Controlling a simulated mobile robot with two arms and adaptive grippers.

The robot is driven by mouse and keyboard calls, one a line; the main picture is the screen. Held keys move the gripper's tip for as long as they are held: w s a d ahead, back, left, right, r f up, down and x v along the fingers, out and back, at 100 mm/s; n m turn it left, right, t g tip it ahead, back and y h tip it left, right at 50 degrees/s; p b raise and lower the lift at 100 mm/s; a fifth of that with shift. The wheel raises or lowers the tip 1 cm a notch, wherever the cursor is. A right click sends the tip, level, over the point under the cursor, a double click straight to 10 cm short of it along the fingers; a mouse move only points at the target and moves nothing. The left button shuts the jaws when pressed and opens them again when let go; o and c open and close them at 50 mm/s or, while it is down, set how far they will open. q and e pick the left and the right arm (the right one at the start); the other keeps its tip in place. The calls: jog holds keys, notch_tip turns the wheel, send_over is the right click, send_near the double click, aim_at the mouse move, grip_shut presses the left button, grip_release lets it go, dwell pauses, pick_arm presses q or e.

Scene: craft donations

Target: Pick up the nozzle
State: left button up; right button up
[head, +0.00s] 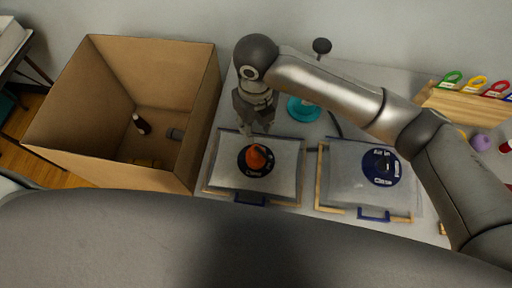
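An orange piece with a dark part, which looks like the nozzle (258,158), sits on the dark round valve disc of the left clear bag (226,176). My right gripper (257,131) points down just behind it, apart from it as far as I can tell. Its fingertips stand apart with nothing seen between them. The right bag (343,186) has a dark blue valve disc (372,175) with white lettering. My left gripper is not in view.
A large open cardboard box (78,172) stands at the left, with a dark bottle (141,124) and other items inside. A teal round object (303,110) lies behind the bags. A wooden rack (465,106) with coloured rings is at the right.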

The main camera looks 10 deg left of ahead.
aim_at(256, 148)
jog(key=shift+o, duration=1)
jog(key=n+b, duration=0.2)
jog(key=f+n+b, duration=0.1)
jog(key=n+b, duration=0.1)
jog(key=b, duration=0.1)
jog(key=f+n+b, duration=0.1)
jog(key=n+b, duration=0.1)
jog(key=shift+w+a+n, duration=0.25)
jog(key=shift+w+n, duration=0.05)
jog(key=shift+w, duration=0.1)
jog(key=n+b, duration=0.5)
jog(key=shift+s+r, duration=0.1)
jog(key=shift+s, duration=0.3)
jog(key=shift+s+d+r+n+b, duration=0.1)
jog(key=shift+s+r+n+b, duration=0.1)
jog(key=shift+n+b, duration=0.4)
notch_tip(256, 148, down, 5)
jog(key=shift+p, duration=0.6)
jog(key=f, duration=0.1)
jog(key=f+p, duration=0.1)
jog(key=f, duration=0.3)
jog(key=shift+d, duration=0.3)
jog(key=shift+f+p, duration=0.3)
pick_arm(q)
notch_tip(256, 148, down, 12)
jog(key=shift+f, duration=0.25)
pick_arm(e)
jog(key=shift+c, duration=0.3)
grip_shut()
